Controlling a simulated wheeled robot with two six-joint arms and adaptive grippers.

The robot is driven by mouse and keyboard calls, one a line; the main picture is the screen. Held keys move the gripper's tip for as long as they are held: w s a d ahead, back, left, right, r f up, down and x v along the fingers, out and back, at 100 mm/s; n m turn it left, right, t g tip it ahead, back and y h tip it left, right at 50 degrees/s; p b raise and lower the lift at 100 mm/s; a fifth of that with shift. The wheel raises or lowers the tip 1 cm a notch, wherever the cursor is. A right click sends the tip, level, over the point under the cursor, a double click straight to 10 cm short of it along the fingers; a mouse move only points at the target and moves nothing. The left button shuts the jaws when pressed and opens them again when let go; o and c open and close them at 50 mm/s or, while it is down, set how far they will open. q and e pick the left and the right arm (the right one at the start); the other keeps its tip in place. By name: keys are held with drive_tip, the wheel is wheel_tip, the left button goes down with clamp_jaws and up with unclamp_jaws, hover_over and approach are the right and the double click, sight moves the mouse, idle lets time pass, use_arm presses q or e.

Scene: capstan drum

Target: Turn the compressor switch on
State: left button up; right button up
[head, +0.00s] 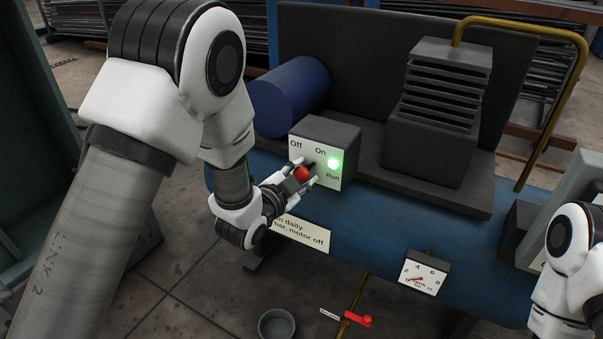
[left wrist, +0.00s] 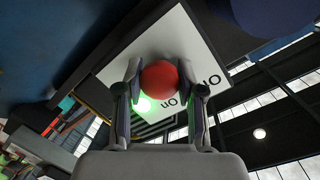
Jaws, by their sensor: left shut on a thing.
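The compressor switch box (head: 330,135) is a grey box with a white face marked Off, On and Run, in the middle of the head view. A green light (head: 335,163) glows on its face beside Run. The red switch knob (head: 301,173) sits on the face below the Off and On labels. My left gripper (head: 303,175) is shut on the knob. The left wrist view shows the red knob (left wrist: 160,82) between both fingers, against the white face (left wrist: 192,50). The fingers partly cover the face, and I cannot tell which label the switch points to. My right gripper is out of view.
The box stands on a blue tank (head: 370,240) near a dark blue motor (head: 288,95) and a finned block (head: 440,110). A gauge (head: 423,272), a red-handled valve (head: 357,319) and a bowl (head: 277,325) are lower. A yellow pipe (head: 560,95) rises at right.

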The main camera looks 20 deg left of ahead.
use_arm(q)
drive_tip(key=shift+m, duration=0.4)
drive_tip(key=o, duration=1.2)
drive_tip(key=shift+c, duration=0.2)
drive_tip(key=v, duration=0.7)
drive_tip(key=shift+s, duration=0.25)
drive_tip(key=shift+f, duration=0.1)
